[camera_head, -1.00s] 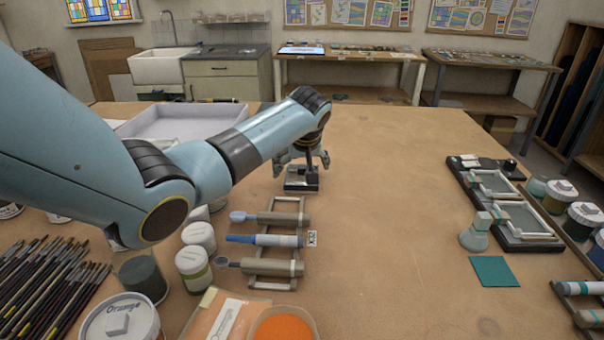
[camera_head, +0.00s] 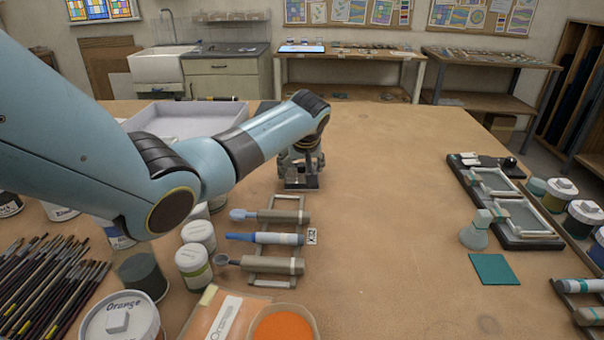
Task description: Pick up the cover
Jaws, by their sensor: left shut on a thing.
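My left gripper (camera_head: 300,165) points down at the middle left of the table. Its fingers are shut on the top of a small dark piece with a grey edge (camera_head: 301,184), which I take to be the cover. The fingers and wrist hide much of it, and I cannot tell whether it is clear of the table. My right gripper is not in view.
A rack (camera_head: 272,283) with several tools lies just in front of the gripper. A pale tray (camera_head: 184,107) stands behind my left arm. Paint jars (camera_head: 194,268) and brushes (camera_head: 45,285) fill the left. Dark frames (camera_head: 520,222) are at right. The middle is clear.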

